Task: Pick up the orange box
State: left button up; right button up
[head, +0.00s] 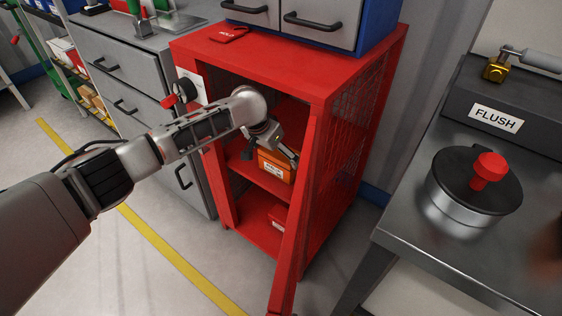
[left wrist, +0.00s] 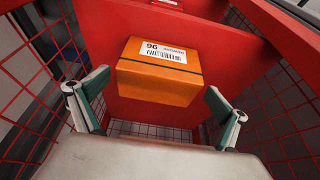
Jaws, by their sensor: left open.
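The orange box (head: 274,168) with a white label sits on the middle shelf of the open red cabinet (head: 313,72). In the left wrist view the orange box (left wrist: 160,82) shows its barcode label marked 96 and a dark band. My left gripper (head: 270,154) reaches into the cabinet and hides part of the box. In the left wrist view my left gripper (left wrist: 159,88) is open, with one finger to each side of the box and visible gaps. I cannot tell how deep the fingertips reach along it. My right gripper is not in view.
The cabinet's mesh side (head: 352,130) and open red door (head: 298,225) border the reach. A red box (head: 278,216) lies on the lower shelf. A red tag (head: 228,34) lies on top. A steel bench (head: 455,240) with a lidded pot (head: 465,192) stands right.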

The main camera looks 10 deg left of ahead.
pick_arm(q)
jog(key=shift+w+d+f, duration=0.15)
jog(key=shift+w, duration=0.15)
jog(key=x, duration=0.1)
jog(key=b+x, duration=0.2)
jog(key=shift+s+f, duration=0.2)
jog(key=shift+f, duration=0.2)
jog(key=shift+w+d+f+b, duration=0.15)
jog(key=shift+w+f+b, duration=0.4)
jog(key=shift+w+b, duration=0.05)
jog(key=shift+r, duration=0.3)
jog(key=c, duration=1.2)
jog(key=shift+c, duration=0.3)
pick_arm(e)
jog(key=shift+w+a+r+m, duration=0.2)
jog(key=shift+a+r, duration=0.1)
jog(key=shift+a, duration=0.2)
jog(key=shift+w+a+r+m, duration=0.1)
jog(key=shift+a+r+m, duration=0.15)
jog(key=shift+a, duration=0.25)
